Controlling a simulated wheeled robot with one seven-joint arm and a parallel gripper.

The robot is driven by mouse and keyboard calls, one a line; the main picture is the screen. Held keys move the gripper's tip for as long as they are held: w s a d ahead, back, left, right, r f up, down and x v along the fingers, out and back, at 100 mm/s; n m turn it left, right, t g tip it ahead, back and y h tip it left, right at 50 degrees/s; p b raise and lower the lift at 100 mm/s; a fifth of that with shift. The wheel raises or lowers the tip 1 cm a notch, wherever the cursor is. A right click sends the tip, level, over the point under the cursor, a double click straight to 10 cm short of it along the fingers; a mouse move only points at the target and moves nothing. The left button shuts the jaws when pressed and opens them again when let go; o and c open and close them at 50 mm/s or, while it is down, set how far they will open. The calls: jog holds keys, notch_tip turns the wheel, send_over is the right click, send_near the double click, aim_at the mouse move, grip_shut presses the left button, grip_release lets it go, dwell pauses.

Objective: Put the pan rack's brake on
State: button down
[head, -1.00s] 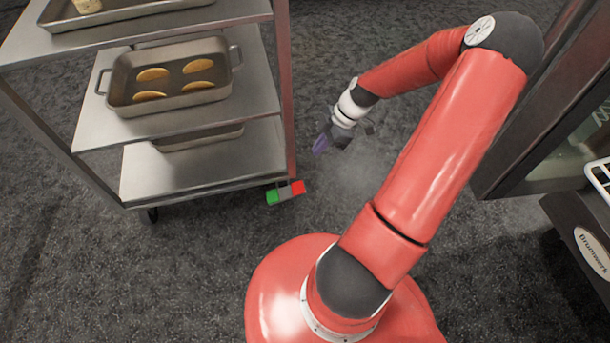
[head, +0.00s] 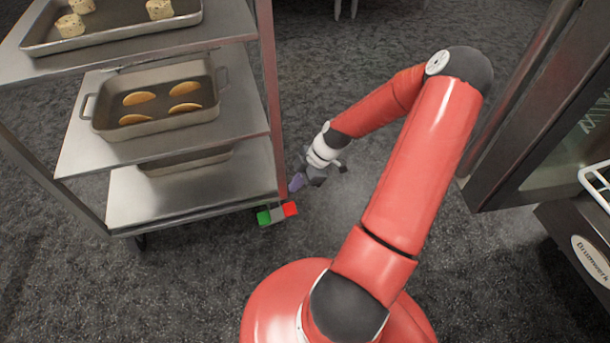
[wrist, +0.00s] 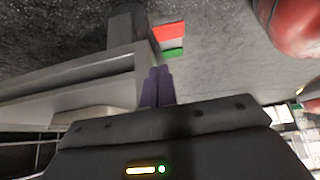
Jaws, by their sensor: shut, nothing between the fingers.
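The pan rack (head: 190,190) is a steel trolley with several shelves at the left of the head view. Its brake pedal (head: 278,213) sticks out low at the rack's near right corner, green on the left end and red on the right end. In the wrist view the brake (wrist: 170,38) lies just beyond the fingertips, red above green. My gripper (head: 297,182) has purple fingers and is above and slightly right of the brake in the head view. The fingers (wrist: 158,85) are shut and empty. They look apart from the pedal, though I cannot tell the exact gap.
Trays with food (head: 155,112) stand on the rack's shelves. The rack's upright post (head: 270,90) rises close to the left of my gripper. A dark cabinet (head: 525,110) stands at the right.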

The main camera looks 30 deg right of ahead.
notch_tip(320, 180, down, 6)
jog(key=shift+a+r+b, duration=0.15)
jog(key=shift+b, duration=0.4)
